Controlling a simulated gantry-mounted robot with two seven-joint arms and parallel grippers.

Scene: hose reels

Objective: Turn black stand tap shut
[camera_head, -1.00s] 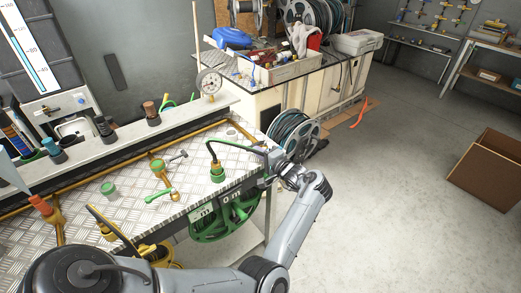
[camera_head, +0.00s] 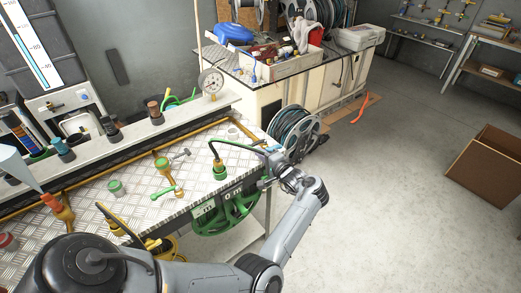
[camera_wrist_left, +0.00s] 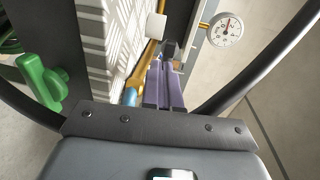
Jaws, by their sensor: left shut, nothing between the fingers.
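My left gripper (camera_head: 266,176) is at the right end of the metal worktable, beside a black hose (camera_head: 237,146) that rises from a green fitting (camera_head: 219,170). In the left wrist view its narrow purple-grey fingers (camera_wrist_left: 163,86) are side by side, shut and empty. A brass tap body (camera_head: 162,166) with a green lever (camera_head: 165,192) beside it stands further left on the table. A green handle (camera_wrist_left: 41,82) shows at left in the wrist view, apart from the fingers. I cannot tell which part is the black stand tap. My right gripper is out of view.
A round gauge (camera_head: 211,80) stands at the table's back, also in the wrist view (camera_wrist_left: 226,31). A green reel (camera_head: 222,214) hangs under the front edge. A grey hose reel (camera_head: 293,134) stands behind my wrist. The floor at right is open, with a cardboard box (camera_head: 489,166).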

